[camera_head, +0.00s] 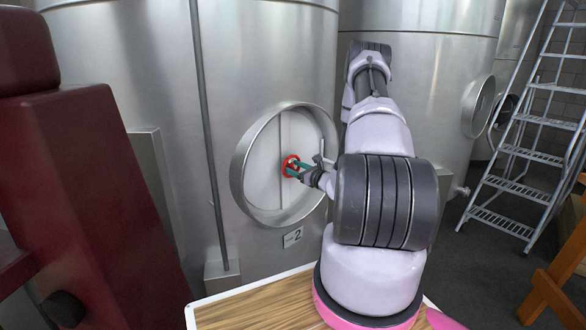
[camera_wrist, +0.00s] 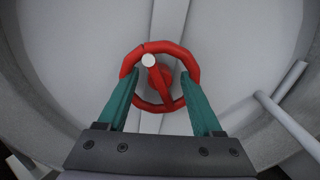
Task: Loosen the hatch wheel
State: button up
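The red hatch wheel (camera_head: 286,161) sits at the middle of the round hatch on the large steel tank. My gripper (camera_head: 296,168) is at the wheel. In the wrist view my gripper (camera_wrist: 160,72) has its two green fingers spread apart, overlapping the left and right sides of the rim. The fingers hide those parts of the rim, and I cannot tell whether they touch it. Nothing shows clasped between them.
A pale handle bar (camera_wrist: 288,122) lies right of the wheel on the hatch. The hatch's raised steel collar (camera_head: 240,178) surrounds it. A plate marked 2 (camera_head: 293,238) is below. A vertical pipe (camera_head: 208,140) runs left of the hatch; a ladder (camera_head: 530,155) stands at right.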

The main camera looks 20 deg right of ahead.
jog(key=v, duration=1)
jog(key=shift+s, duration=0.35)
jog(key=shift+d, duration=0.1)
